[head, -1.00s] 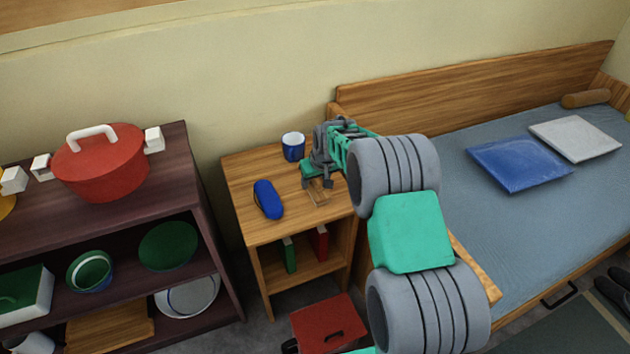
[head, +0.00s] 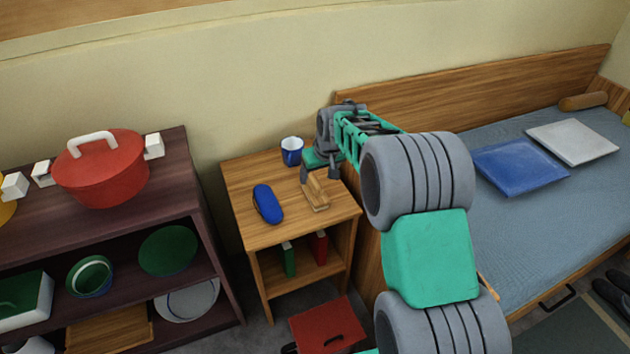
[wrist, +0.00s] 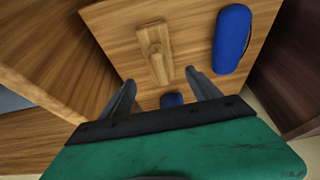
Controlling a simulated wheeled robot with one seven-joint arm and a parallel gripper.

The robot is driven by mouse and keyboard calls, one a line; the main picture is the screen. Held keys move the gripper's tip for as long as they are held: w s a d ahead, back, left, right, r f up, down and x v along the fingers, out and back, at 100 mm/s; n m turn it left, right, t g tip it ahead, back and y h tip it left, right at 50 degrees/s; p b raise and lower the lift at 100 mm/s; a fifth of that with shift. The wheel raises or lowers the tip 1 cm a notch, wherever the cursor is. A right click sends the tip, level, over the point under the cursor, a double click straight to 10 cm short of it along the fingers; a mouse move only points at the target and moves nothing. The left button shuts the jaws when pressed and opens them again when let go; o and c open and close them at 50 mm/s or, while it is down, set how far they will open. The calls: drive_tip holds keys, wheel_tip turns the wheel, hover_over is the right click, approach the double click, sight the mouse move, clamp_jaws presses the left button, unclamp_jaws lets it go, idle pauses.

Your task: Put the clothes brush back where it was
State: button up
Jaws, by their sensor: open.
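The clothes brush (head: 316,194) is a light wooden piece with a raised handle, lying on the small bedside table (head: 268,232) near its right side. It also shows in the wrist view (wrist: 155,55), just beyond my fingertips. My gripper (head: 319,175) is over the back right of the table, close to the brush.
A blue case (head: 267,203) lies left of the brush, and a blue cup (head: 292,151) stands at the back of the table. The bed headboard (head: 450,84) is close on the right. A dark shelf with a red pot (head: 103,172) stands left. Books are under the tabletop.

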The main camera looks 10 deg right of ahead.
drive_tip(key=s+r+m+g, duration=0.1)
drive_tip(key=s+r, duration=0.3)
drive_tip(key=s, duration=0.4)
drive_tip(key=s+r, duration=0.4)
drive_tip(key=s, duration=0.4)
drive_tip(key=s+f+m+g, duration=0.1)
drive_tip(key=s+f, duration=0.1)
drive_tip(key=s, duration=1.4)
drive_tip(key=shift+s+a+f+h, duration=0.15)
drive_tip(key=shift+a+h, duration=0.1)
drive_tip(key=shift+h, duration=0.15)
